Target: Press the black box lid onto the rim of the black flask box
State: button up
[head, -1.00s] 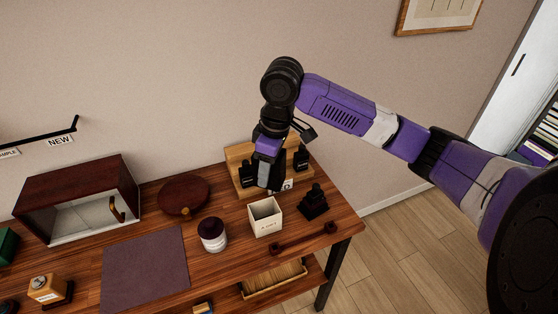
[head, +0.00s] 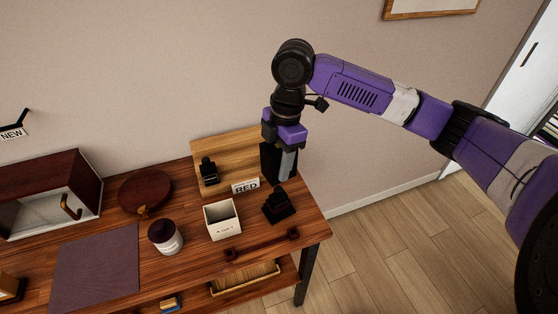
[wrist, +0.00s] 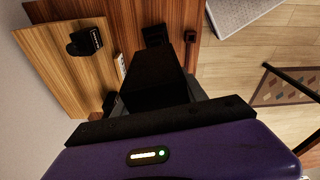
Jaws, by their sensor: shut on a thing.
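My gripper (head: 280,172) points down above the right end of the wooden board, at the table's back right. It is shut on a tall black block, which I take to be the black box lid (wrist: 155,80). In the wrist view the block fills the space between the grey fingers. In the head view it shows as a dark side (head: 268,160) beside a grey finger. I cannot make out the black flask box for sure; what stands directly under and behind my gripper is hidden.
In front are a black stepped stand (head: 279,206), an open white box (head: 222,222) and a dark-lidded jar (head: 165,238). The table's right edge is close.

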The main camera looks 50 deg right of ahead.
jog(key=shift+a, duration=0.1)
dwell(0.3)
jog(key=b, duration=0.3)
send_over(277, 196)
jog(key=shift+w+d+f, duration=0.15)
jog(key=shift+d+f, duration=0.05)
jog(key=shift+f, duration=0.9)
jog(key=shift+w+d+f, duration=0.15)
jog(key=shift+d+f, duration=0.05)
jog(key=shift+f, duration=0.85)
jog(key=shift+f+b, duration=3.25)
jog(key=shift+f, duration=1.6)
jog(key=o, duration=1.4)
